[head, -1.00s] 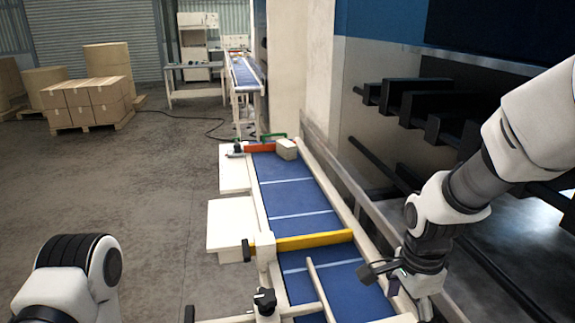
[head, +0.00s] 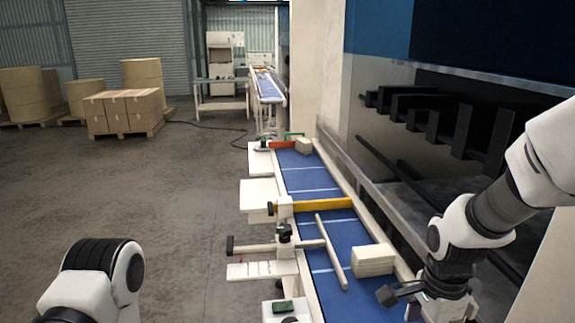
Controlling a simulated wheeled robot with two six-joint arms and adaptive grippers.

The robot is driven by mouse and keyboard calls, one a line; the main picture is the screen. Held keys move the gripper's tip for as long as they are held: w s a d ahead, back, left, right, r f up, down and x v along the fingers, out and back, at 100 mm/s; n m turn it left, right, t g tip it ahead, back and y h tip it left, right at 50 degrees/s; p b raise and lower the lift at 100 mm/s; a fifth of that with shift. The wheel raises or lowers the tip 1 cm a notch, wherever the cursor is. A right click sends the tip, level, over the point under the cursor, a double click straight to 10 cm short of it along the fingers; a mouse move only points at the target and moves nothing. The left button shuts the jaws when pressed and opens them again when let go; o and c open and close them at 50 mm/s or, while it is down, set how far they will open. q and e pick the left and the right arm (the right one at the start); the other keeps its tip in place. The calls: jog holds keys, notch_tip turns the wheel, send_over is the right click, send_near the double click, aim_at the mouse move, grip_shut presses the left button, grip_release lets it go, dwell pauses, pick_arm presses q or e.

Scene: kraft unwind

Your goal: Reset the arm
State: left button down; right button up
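My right arm comes in from the right, and its gripper (head: 420,296) hangs low beside the right edge of the blue conveyor (head: 312,178). A dark finger part points left, close to a pale stack (head: 372,260) on the belt. I cannot tell whether they touch, or whether the fingers are open or shut. The lower part of this gripper is partly cut off by the frame. My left arm shows only as a white and black link at the lower left; its gripper is out of view.
A yellow bar (head: 325,204) and a pale rod (head: 332,252) cross the belt. A small block (head: 303,145) sits near a red bar (head: 280,144). A machine with dark bars (head: 440,115) stands right. Boxes on a pallet (head: 122,112) stand far left; open floor lies left.

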notch_tip(320, 180, down, 10)
jog(key=g+b, duration=0.2)
jog(key=s+d+f+n+g+b, duration=0.1)
jog(key=s+f+n+b, duration=0.25)
jog(key=s+f, duration=0.95)
jog(key=s+f+n+g+b, duration=0.25)
jog(key=s+f+n, duration=0.25)
jog(key=s+f, duration=0.85)
pick_arm(q)
notch_tip(320, 180, down, 8)
jog(key=w, duration=0.1)
jog(key=shift+w+f, duration=0.15)
pick_arm(e)
jog(key=w+f+n+t, duration=0.2)
jog(key=w+n+t, duration=0.3)
jog(key=w+n, duration=0.2)
jog(key=shift+w+d+f+t, duration=0.2)
jog(key=shift+w+f+t, duration=0.15)
jog(key=shift+w, duration=0.65)
jog(key=shift+n, duration=0.25)
